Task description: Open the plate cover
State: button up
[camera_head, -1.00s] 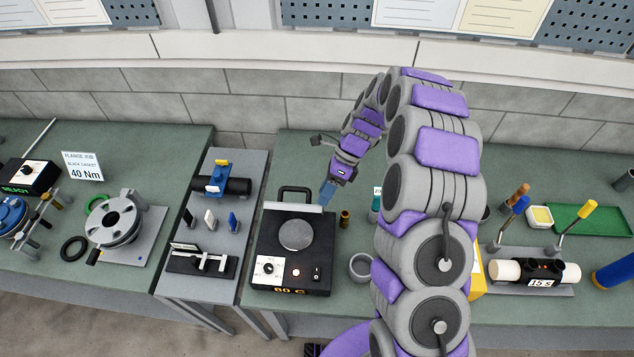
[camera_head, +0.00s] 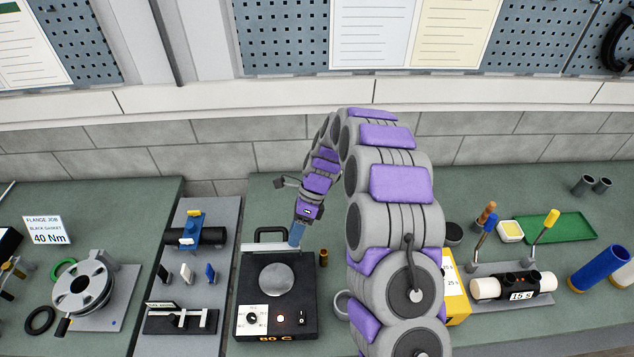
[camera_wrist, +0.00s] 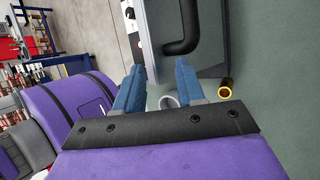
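The hot plate is a black box (camera_head: 252,297) with a round silver disc (camera_head: 277,280) on top, uncovered in the head view. A pale strip (camera_head: 262,247) with a black loop handle (camera_head: 270,230) stands along its back edge; it looks like the cover, raised. My gripper (camera_head: 297,240) is at the right end of this strip. In the wrist view, my gripper (camera_wrist: 158,70) has its two blue fingers apart. The pale panel edge (camera_wrist: 148,35) reaches between or just beyond them; contact cannot be told. The handle (camera_wrist: 186,35) lies just beyond the right finger.
A small brass cylinder (camera_head: 323,258) stands right of the plate; it also shows in the wrist view (camera_wrist: 225,88). A grey cup (camera_head: 342,303) is partly behind my arm. A grey stand (camera_head: 185,275) with clamps is to the left. The wall (camera_head: 220,130) is behind.

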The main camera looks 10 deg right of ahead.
jog(key=w+d+r+p, duration=0.2)
jog(key=w+d+p, duration=0.2)
jog(key=w, duration=0.3)
jog(key=w+d+r+p, duration=0.2)
jog(key=w+d+p, duration=0.2)
jog(key=w, duration=0.4)
jog(key=shift+w+r+p, duration=0.2)
jog(key=shift+r+p, duration=0.2)
jog(key=shift+p, duration=0.3)
dwell(0.9)
jog(key=shift+d, duration=0.1)
jog(key=shift+c, duration=0.2)
